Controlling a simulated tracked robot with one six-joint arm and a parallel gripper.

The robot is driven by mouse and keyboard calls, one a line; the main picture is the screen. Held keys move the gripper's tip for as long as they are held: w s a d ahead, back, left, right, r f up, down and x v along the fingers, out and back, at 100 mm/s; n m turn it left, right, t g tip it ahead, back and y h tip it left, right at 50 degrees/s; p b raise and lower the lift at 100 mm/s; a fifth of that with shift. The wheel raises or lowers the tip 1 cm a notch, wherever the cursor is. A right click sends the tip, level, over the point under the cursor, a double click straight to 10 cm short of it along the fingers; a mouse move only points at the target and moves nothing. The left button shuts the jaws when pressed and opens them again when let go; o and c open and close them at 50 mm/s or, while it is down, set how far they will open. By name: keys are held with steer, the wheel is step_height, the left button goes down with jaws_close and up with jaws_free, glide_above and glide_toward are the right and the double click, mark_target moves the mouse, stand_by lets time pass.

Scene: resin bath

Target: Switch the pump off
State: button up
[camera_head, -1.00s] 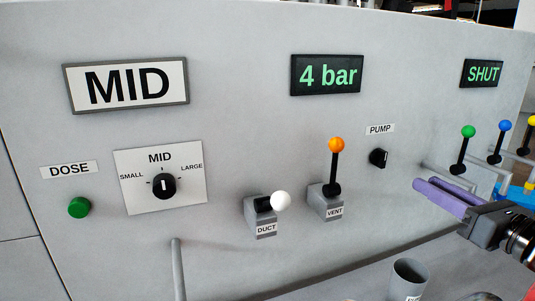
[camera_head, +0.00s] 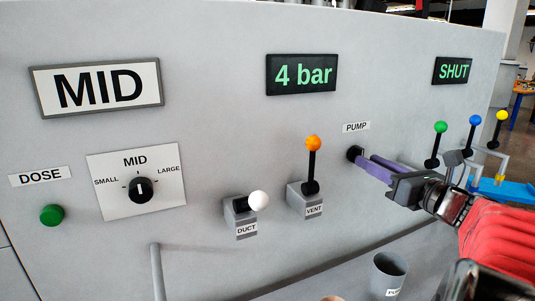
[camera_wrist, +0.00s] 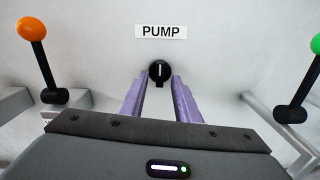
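The pump knob (camera_head: 354,153) is a small black rotary knob on the grey panel, below the PUMP label (camera_head: 356,127). In the wrist view the knob (camera_wrist: 159,71) shows a white line standing upright. My gripper (camera_head: 367,160) reaches the panel from the right with its two purple fingers at the knob. In the wrist view my gripper (camera_wrist: 160,84) is open, with one finger on each side of the knob and a visible gap between them. I cannot tell whether the tips overlap the knob in depth. A display (camera_head: 301,74) reads 4 bar.
The orange-tipped VENT lever (camera_head: 313,165) stands left of the knob, with the white-tipped DUCT lever (camera_head: 257,201) beyond. Green (camera_head: 436,144), blue (camera_head: 470,140) and yellow (camera_head: 498,130) levers stand at the right. A grey cup (camera_head: 388,274) is below.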

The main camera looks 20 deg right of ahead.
steer(key=shift+w, duration=1.55)
jaws_close()
